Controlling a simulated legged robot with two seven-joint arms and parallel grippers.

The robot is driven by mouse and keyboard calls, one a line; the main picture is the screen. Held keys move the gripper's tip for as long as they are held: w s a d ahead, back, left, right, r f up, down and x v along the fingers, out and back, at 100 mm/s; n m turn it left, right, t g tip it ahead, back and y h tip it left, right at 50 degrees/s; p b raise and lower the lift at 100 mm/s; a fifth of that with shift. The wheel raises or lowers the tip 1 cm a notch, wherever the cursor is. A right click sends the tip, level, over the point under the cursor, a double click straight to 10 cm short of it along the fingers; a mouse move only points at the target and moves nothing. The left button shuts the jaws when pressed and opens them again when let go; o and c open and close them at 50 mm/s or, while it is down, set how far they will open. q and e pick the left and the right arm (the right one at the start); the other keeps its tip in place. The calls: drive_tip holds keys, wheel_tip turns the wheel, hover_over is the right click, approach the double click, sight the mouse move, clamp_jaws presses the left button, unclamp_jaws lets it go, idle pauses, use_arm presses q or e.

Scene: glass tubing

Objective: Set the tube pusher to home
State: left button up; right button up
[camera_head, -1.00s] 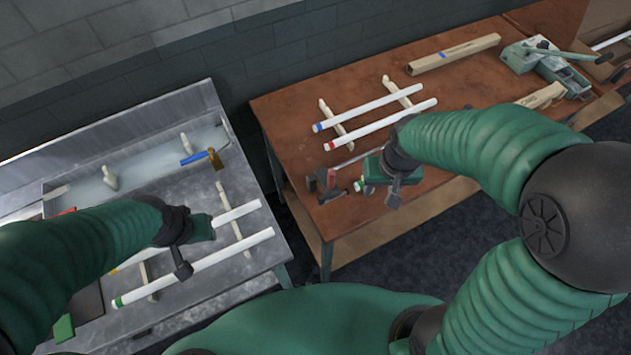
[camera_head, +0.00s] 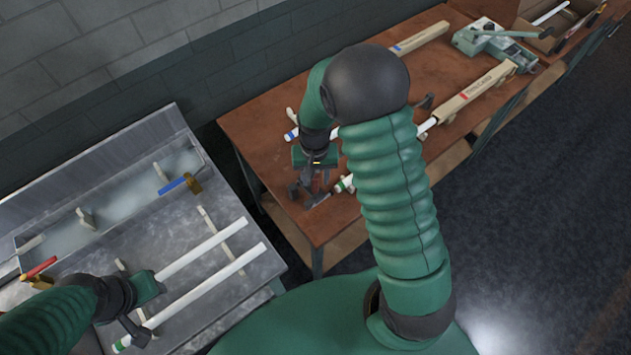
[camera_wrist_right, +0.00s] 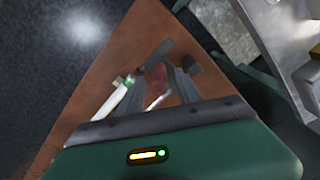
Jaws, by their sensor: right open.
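A red and grey piece (camera_wrist_right: 159,84), possibly the tube pusher, shows between my right gripper's fingers in the right wrist view. My right gripper (camera_head: 307,192) is open over the near left corner of the brown table (camera_head: 262,150). I cannot tell whether its fingers touch the piece. A white tube with a green end (camera_head: 345,184) lies just right of it, and it also shows in the right wrist view (camera_wrist_right: 115,102). My left gripper (camera_head: 142,305) is by the left ends of two white tubes (camera_head: 205,248) on the metal table; its jaws are unclear.
A blue-ended tube (camera_head: 291,134) lies behind my right gripper, partly hidden by my arm. Wooden channels (camera_head: 480,92) and a green machine (camera_head: 492,42) stand farther right. A blue-handled valve (camera_head: 192,184) is on the metal sink table (camera_head: 60,215). A floor gap separates the tables.

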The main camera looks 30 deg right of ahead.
sight(313, 192)
drive_tip(key=a+f, duration=0.1)
drive_tip(key=f, duration=0.1)
drive_tip(key=shift+a+f, duration=0.3)
drive_tip(key=shift+a, duration=0.1)
drive_tip(key=shift+a+f, duration=0.25)
drive_tip(key=shift+f, duration=0.1)
drive_tip(key=shift+s+d+f, duration=0.1)
drive_tip(key=shift+d, duration=0.45)
drive_tip(key=shift+d+f, duration=0.15)
drive_tip(key=shift+d, duration=0.3)
drive_tip(key=c, duration=0.4)
drive_tip(key=shift+d, duration=0.1)
drive_tip(key=shift+c, duration=2.4)
drive_tip(key=shift+a, duration=0.6)
clamp_jaws()
use_arm(q)
drive_tip(key=shift+w+a+r, duration=0.1)
drive_tip(key=shift+a, duration=0.6)
use_arm(e)
drive_tip(key=shift+d, duration=0.1)
use_arm(q)
drive_tip(key=shift+d, duration=0.1)
use_arm(e)
drive_tip(key=shift+d, duration=0.1)
